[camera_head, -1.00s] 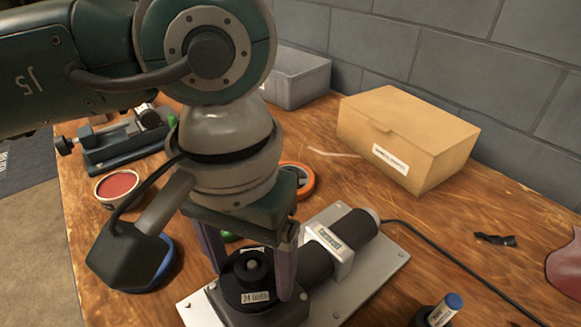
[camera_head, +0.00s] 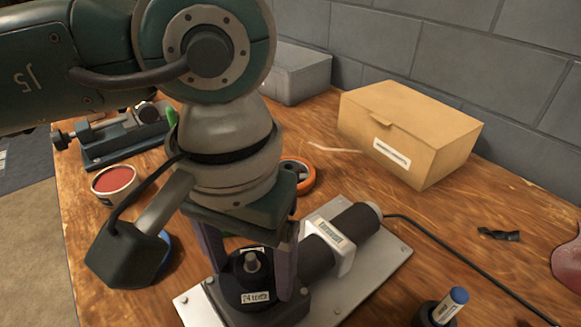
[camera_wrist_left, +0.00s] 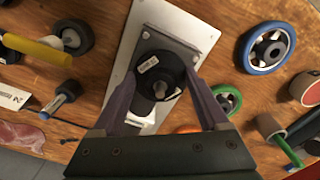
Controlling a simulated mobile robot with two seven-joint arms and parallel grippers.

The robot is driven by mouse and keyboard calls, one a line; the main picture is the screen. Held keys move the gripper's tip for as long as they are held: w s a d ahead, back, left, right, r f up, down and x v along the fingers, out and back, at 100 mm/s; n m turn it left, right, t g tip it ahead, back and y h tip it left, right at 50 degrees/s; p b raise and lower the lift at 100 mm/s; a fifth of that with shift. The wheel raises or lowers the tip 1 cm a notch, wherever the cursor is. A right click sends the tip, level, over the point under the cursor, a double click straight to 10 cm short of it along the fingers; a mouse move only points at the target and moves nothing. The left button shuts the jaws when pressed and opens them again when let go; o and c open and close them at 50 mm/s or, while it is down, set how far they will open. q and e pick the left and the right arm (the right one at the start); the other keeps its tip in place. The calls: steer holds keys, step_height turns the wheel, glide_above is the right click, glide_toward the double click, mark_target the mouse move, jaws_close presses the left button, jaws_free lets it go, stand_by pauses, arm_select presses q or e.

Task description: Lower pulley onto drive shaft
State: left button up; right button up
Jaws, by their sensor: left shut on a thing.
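The pulley (camera_head: 253,283) is a black disc with a raised hub and a white label. It is around the drive shaft (camera_head: 251,260), whose grey tip sticks up through the hub. The shaft belongs to a dark motor (camera_head: 318,258) on a pale metal plate (camera_head: 385,262). My left gripper (camera_head: 250,290) is shut on the pulley, one finger on each side. The wrist view shows the pulley (camera_wrist_left: 152,72) between the fingers and the shaft tip (camera_wrist_left: 160,90). I cannot tell whether the pulley's underside touches the housing below. My right gripper is not in view.
A cardboard box (camera_head: 408,135) and a grey bin (camera_head: 298,75) stand at the back. A vise (camera_head: 122,138), a red-topped tin (camera_head: 115,183) and an orange wheel (camera_head: 302,176) lie around. A black cable (camera_head: 450,255) runs right.

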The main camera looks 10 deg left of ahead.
arm_select(q)
steer(key=shift+f+b, duration=0.35)
steer(key=shift+b, duration=0.15)
steer(key=o, duration=1.4)
steer(key=shift+r, duration=0.1)
step_height(320, 180, up, 10)
steer(key=shift+f+p, duration=0.1)
steer(key=shift+p, duration=0.35)
